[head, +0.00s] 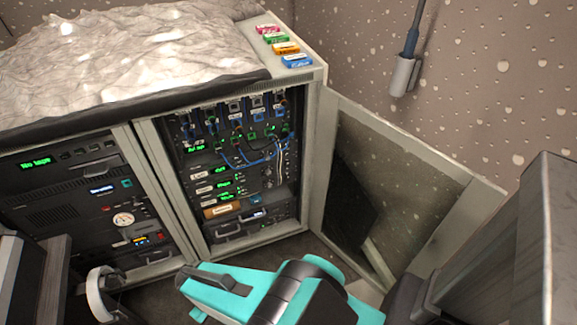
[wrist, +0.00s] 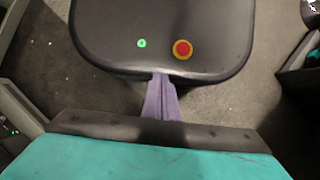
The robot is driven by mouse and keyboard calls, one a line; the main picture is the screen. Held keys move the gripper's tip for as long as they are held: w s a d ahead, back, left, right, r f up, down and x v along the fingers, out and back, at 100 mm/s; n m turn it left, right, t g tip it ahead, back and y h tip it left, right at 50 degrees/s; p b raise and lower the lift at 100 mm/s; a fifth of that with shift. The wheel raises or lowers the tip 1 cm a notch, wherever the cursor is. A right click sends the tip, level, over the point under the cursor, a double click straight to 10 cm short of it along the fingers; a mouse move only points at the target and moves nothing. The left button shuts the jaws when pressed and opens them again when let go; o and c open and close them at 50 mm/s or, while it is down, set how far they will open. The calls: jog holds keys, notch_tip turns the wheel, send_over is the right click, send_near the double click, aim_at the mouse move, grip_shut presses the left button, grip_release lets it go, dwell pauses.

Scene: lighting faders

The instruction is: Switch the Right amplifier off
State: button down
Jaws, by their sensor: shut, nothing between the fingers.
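The open equipment rack (head: 308,150) stands in the middle of the head view. Amplifier-like units (head: 222,185) with pale labels and lit green readouts sit in its middle rows. The lettering is too small to tell surely which one is the Right amplifier, and its switch cannot be made out. My gripper (wrist: 160,97) shows in the wrist view as purple fingers, shut and empty, over the floor. It is away from the rack, with no amplifier in the wrist view. My teal arm shows low in the head view, in front of the rack.
The rack's glazed door (head: 395,180) stands swung open to the right. Blue cables (head: 250,158) hang across the upper units. A second equipment bay (head: 75,205) is at the left. Several coloured labelled blocks (head: 285,47) lie on top. A holder (head: 404,77) hangs on the wall.

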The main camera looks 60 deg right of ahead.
jog(key=w+d+r+m+t+y+b, duration=0.1)
jog(key=w+d+r+m+t, duration=0.25)
jog(key=w+d+m, duration=0.55)
jog(key=w+d+r+m+t, duration=0.1)
jog(key=w+d+r+m, duration=0.2)
jog(key=d, duration=0.5)
jog(key=w+d+r+m+t, duration=0.15)
jog(key=w+d+r, duration=0.3)
jog(key=d, duration=0.45)
jog(key=s+d+r+m+h, duration=0.1)
jog(key=s+d+r+m, duration=0.2)
jog(key=d, duration=0.6)
jog(key=s+d+r+m+t+h+b, duration=0.1)
jog(key=s+d+r+m, duration=0.2)
jog(key=d+r, duration=0.5)
jog(key=s+d+r+m+t+h+b, duration=0.1)
jog(key=s+d+r+m, duration=0.3)
jog(key=d, duration=0.8)
jog(key=shift+r+m, duration=0.75)
jog(key=shift+m, duration=0.1)
jog(key=shift+f, duration=0.15)
